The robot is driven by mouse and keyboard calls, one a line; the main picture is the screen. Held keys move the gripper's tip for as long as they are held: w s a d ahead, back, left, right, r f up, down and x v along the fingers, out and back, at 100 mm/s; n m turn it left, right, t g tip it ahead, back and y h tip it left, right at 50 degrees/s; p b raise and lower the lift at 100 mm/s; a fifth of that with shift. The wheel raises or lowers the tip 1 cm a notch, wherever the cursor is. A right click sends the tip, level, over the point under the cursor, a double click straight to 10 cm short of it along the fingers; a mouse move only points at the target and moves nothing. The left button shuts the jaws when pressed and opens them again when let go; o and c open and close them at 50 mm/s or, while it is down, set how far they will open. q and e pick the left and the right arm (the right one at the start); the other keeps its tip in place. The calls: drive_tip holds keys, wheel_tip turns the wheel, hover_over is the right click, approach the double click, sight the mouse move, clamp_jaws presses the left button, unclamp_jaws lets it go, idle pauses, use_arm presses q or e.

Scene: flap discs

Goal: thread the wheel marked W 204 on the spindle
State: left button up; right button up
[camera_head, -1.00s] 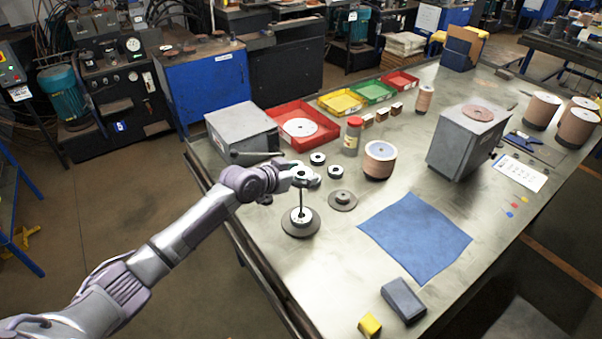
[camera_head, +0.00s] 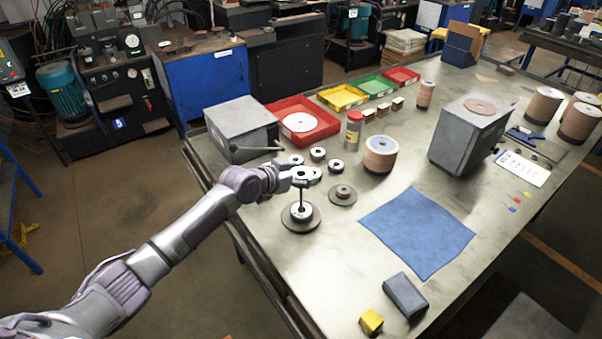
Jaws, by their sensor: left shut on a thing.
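The spindle (camera_head: 301,195) is a thin dark upright rod on a round grey base (camera_head: 287,224) near the table's left edge. A small pale wheel with a dark centre sits low around the rod (camera_head: 301,212). My left gripper (camera_head: 303,175) is shut on another small pale wheel (camera_head: 301,173) at the top of the rod. I cannot tell whether the rod passes through its hole. Several similar small wheels lie just behind, among them one wheel (camera_head: 318,153) and another (camera_head: 337,166). The markings are too small to read. My right gripper is not in view.
A grey flanged disc (camera_head: 343,194) lies right of the spindle. A grey box (camera_head: 240,128) with a lever, a red tray (camera_head: 318,126), a red-capped jar (camera_head: 354,130) and a brown roll (camera_head: 380,155) stand behind. A blue cloth (camera_head: 416,232) lies to the right.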

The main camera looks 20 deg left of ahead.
sight(301, 203)
use_arm(q)
drive_tip(key=shift+f, duration=0.2)
idle(0.4)
drive_tip(key=shift+f+b, duration=4.95)
drive_tip(key=shift+f, duration=0.75)
drive_tip(key=o, duration=1.4)
drive_tip(key=v, duration=1.2)
